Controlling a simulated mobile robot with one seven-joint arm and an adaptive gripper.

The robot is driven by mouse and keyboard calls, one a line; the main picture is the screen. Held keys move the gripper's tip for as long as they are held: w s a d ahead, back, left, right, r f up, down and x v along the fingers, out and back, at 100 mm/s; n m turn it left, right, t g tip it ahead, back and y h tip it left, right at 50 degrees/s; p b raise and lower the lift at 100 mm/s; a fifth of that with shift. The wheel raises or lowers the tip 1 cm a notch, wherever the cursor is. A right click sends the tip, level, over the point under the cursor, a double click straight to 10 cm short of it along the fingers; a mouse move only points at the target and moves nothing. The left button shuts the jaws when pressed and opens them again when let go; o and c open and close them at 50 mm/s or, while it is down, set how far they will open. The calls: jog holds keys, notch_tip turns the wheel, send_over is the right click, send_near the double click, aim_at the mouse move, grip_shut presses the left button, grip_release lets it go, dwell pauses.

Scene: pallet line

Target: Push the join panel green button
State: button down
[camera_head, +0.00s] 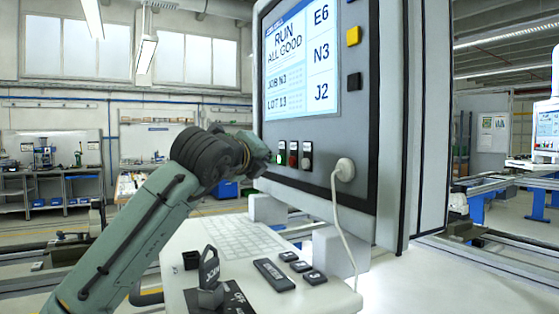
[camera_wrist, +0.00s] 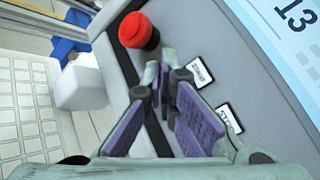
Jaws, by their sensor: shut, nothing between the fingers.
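The join panel (camera_head: 318,125) stands upright in the head view, with a screen and a row of small buttons below it. The green button (camera_head: 281,148) is at the left of the row, beside a red button (camera_head: 293,154) and a dark button with a pale label (camera_head: 306,155). My gripper (camera_head: 268,156) is at the panel's left edge, close to the green button; contact cannot be told. In the wrist view my gripper's purple-padded fingers (camera_wrist: 166,62) are shut and empty, in front of the panel face. A red mushroom button (camera_wrist: 138,31) shows beyond them. The green button is not visible there.
A white cable plug (camera_head: 345,170) sticks out right of the buttons, its cable hanging down. Below is a white console (camera_head: 240,295) with a keyboard (camera_head: 232,238), several black keys and a black padlock-like piece (camera_head: 209,268). Yellow (camera_head: 353,36) and black (camera_head: 354,81) buttons sit beside the screen.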

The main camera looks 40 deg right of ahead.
jog(key=shift+w+a, duration=0.1)
jog(key=shift+a, duration=0.2)
jog(key=shift+w+a, duration=0.25)
jog(key=shift+a, duration=0.55)
jog(key=shift+w+a, duration=0.25)
jog(key=shift+a, duration=0.55)
jog(key=shift+w+a, duration=0.25)
jog(key=shift+a, duration=0.55)
